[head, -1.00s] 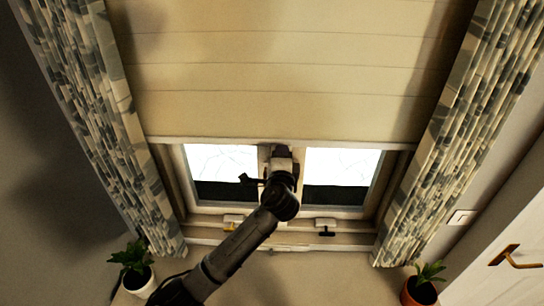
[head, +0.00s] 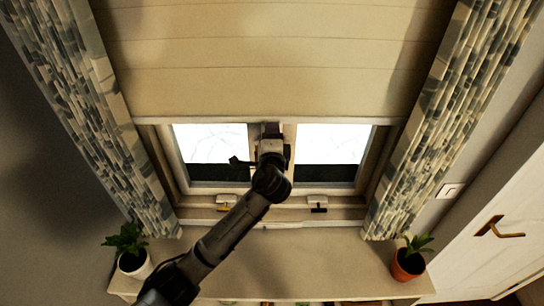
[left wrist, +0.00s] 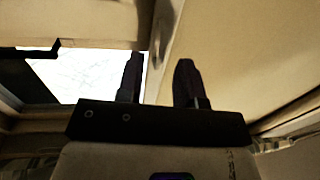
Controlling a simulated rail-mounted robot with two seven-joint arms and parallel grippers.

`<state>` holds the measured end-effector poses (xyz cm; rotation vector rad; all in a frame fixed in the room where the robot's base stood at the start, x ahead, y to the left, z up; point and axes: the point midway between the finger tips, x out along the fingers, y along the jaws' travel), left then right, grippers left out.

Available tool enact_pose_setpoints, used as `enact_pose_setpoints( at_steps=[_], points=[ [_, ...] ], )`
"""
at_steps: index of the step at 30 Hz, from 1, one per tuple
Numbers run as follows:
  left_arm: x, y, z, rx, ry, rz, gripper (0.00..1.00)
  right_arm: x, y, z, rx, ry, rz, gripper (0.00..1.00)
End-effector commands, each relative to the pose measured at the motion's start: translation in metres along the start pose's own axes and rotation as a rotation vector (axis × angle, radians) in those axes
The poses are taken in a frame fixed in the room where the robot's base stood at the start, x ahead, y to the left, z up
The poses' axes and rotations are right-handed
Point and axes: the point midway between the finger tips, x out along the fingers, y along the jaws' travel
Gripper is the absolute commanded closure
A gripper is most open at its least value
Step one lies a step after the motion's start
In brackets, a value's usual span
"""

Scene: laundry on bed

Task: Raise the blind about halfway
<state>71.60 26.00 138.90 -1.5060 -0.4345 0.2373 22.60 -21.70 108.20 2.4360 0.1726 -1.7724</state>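The cream blind (head: 255,85) hangs over the upper window in the head view. Its pale bottom edge (head: 340,120) lies level, with bare glass below it. My left gripper (head: 270,130) is at the middle of that edge, in front of the window's central post. In the left wrist view, its two dark fingers (left wrist: 160,82) stand apart with a clear gap between them. Cream surfaces lie close around and beyond the fingertips. Whether the fingertips touch the blind is not clear. My right gripper is not in view.
Patterned curtains hang left (head: 90,120) and right (head: 430,130) of the window. Potted plants stand on the ledge at left (head: 132,262) and right (head: 408,265). A white door with a brass handle (head: 500,230) is at far right. Window latches (head: 318,204) sit below the glass.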

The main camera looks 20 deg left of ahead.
Motion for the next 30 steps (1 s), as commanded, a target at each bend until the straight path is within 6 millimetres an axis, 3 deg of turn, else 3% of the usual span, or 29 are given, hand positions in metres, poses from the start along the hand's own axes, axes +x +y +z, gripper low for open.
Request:
enact_pose_setpoints(
  at_steps=[15, 22, 30],
  points=[
    [-0.096, 0.003, 0.000, -0.002, 0.003, 0.000, 0.66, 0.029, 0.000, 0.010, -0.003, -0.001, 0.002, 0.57],
    [-0.117, 0.001, 0.000, -0.001, 0.001, 0.000, 0.66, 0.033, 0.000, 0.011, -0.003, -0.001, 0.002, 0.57],
    [-0.122, 0.000, 0.000, 0.000, 0.001, 0.000, 0.66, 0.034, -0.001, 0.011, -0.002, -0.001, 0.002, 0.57]
  ],
)
